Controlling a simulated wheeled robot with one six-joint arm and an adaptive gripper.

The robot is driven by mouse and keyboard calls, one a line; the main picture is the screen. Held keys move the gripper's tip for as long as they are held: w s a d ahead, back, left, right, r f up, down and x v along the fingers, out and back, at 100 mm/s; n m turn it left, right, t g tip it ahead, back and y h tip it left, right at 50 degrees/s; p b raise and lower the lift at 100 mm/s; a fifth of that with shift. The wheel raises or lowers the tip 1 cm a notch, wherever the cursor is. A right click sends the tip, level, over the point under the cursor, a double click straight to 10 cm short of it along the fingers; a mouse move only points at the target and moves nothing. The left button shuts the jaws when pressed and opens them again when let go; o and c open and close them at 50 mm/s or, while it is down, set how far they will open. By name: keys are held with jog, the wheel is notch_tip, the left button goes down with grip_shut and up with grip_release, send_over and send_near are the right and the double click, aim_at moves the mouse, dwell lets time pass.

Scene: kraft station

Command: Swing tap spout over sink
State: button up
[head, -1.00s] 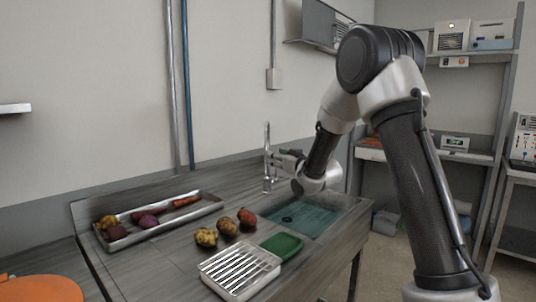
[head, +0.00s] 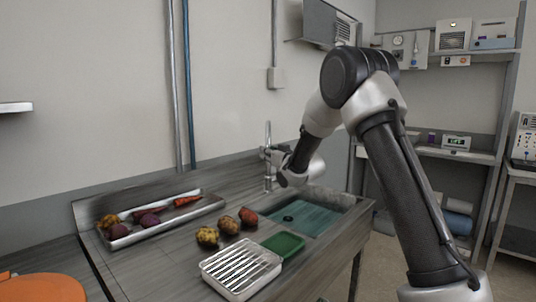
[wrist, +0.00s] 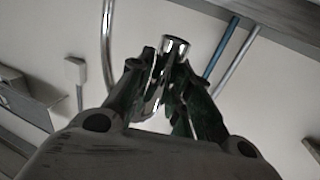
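The chrome tap stands behind the sink; its upright (head: 268,135) shows in the head view. In the wrist view, which looks tilted over, its bent tube (wrist: 107,40) runs along the left. The spout's open end (wrist: 175,46) lies between my fingers. My gripper (wrist: 165,85) has dark green fingers close on both sides of the spout and appears shut on it. In the head view my gripper (head: 274,155) is at the tap, partly hidden by my wrist. The sink basin (head: 308,218) is in front of and right of the tap.
A tray (head: 121,241) of vegetables stands at the back left of the counter. A slatted tray (head: 240,268) and a green pad (head: 284,243) are near the front edge. Wall pipes (head: 187,90) run up behind.

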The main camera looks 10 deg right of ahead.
jog(key=shift+d, duration=0.15)
grip_shut()
jog(key=w+d+n+g+y, duration=0.3)
jog(key=d+n+g+y, duration=0.2)
jog(key=d, duration=1.1)
jog(key=shift+w+n+y, duration=0.2)
jog(key=shift+n+y, duration=0.1)
jog(key=shift+y, duration=0.8)
jog(key=o, duration=0.9)
grip_release()
